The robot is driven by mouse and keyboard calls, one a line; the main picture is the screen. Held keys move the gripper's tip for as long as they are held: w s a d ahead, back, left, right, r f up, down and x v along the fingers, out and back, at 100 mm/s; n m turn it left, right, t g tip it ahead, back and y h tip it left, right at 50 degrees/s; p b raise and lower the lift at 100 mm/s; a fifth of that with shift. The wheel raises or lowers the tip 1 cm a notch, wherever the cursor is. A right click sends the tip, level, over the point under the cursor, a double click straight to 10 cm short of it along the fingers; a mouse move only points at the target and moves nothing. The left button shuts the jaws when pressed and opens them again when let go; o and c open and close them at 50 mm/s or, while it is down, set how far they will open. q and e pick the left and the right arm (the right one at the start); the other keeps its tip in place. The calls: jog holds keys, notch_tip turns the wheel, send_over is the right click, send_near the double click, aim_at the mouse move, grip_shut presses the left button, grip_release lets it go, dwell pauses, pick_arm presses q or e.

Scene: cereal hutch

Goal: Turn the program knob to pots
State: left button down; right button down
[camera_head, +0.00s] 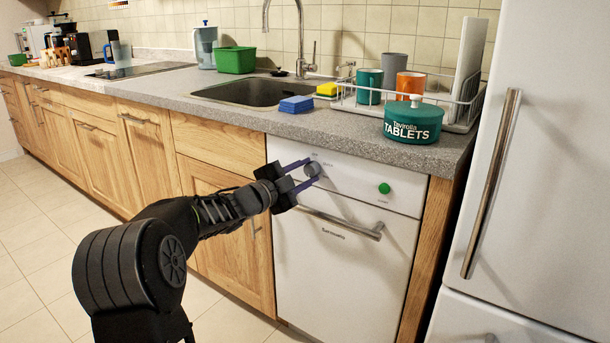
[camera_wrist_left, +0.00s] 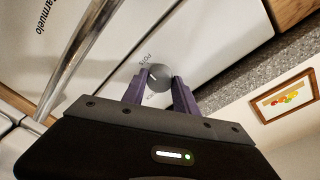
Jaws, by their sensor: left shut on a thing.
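The dishwasher (camera_head: 335,262) is white and stands under the counter, between a wooden cabinet and a wooden end panel. Its round grey program knob (camera_head: 313,169) is at the upper left of its front panel. My left gripper (camera_head: 308,173) is shut on the knob, one purple finger on each side. In the left wrist view the knob (camera_wrist_left: 160,74) sits between the fingertips, with a pale mark on its face. Small print stands around it; a label like "POTS" is at its upper left, and the rest is too small to read. My right gripper is not in view.
A green button (camera_head: 384,188) is right of the knob, and a bar handle (camera_head: 345,224) runs below it. The counter above holds a teal tablets tub (camera_head: 413,123), a blue box (camera_head: 296,104) and a dish rack. A white fridge (camera_head: 545,180) stands at the right.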

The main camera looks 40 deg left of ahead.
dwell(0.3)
pick_arm(q)
jog(key=c, duration=0.9)
grip_release()
jog(key=shift+c, duration=0.2)
jog(key=s+p, duration=0.1)
jog(key=s, duration=0.6)
jog(key=shift+s+a, duration=0.3)
jog(key=shift+s, duration=0.05)
